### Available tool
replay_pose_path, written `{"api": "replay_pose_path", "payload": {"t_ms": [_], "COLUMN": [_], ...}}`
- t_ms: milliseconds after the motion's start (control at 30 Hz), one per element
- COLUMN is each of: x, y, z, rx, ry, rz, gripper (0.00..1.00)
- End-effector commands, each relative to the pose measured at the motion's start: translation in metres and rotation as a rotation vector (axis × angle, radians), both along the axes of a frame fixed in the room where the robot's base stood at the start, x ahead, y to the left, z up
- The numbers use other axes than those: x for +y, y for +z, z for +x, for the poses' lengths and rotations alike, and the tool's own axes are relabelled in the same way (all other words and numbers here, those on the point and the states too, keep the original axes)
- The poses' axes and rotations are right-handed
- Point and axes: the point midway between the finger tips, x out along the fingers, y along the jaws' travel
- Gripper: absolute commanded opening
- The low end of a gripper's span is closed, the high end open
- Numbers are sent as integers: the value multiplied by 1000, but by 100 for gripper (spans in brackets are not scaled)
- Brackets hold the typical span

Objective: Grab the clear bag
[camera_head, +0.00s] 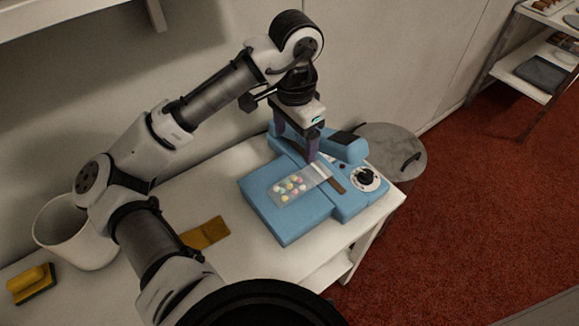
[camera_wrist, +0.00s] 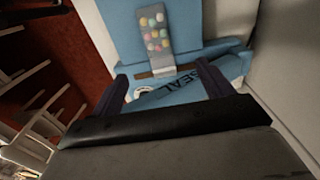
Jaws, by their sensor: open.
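The clear bag (camera_head: 287,190), with several pastel candies in it, lies flat on a blue sealing machine (camera_head: 291,228). Its upper end reaches toward a brown strip on the machine. The bag also shows in the wrist view (camera_wrist: 153,27), beyond the fingertips near the top. My gripper (camera_head: 297,150) points down over the machine's back part, behind the bag. In the wrist view its dark fingers (camera_wrist: 160,79) stand apart with nothing held between them. The machine's arm with the word SEAL (camera_wrist: 188,86) shows between the fingers.
The machine stands on a white table (camera_head: 225,262). A white bin (camera_head: 70,236), a yellow-handled brush (camera_head: 32,284) and a tan flat piece (camera_head: 206,232) are to the left. A round grey-lidded bin (camera_head: 398,147) stands behind right. A wall runs close behind the table.

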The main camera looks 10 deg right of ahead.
Motion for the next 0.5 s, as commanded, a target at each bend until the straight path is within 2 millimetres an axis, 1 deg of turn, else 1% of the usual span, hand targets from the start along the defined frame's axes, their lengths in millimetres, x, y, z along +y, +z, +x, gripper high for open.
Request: {"api": "replay_pose_path", "payload": {"t_ms": [167,300,400,500], "x": [1,1,1,1], "y": [-29,-57,-72,-81], "z": [-2,-3,-2,-2], "rx": [13,12,10,8], "ry": [-1,-2,0,-1], "rz": [8,6,6,6], "gripper": [79,79,79,79]}}
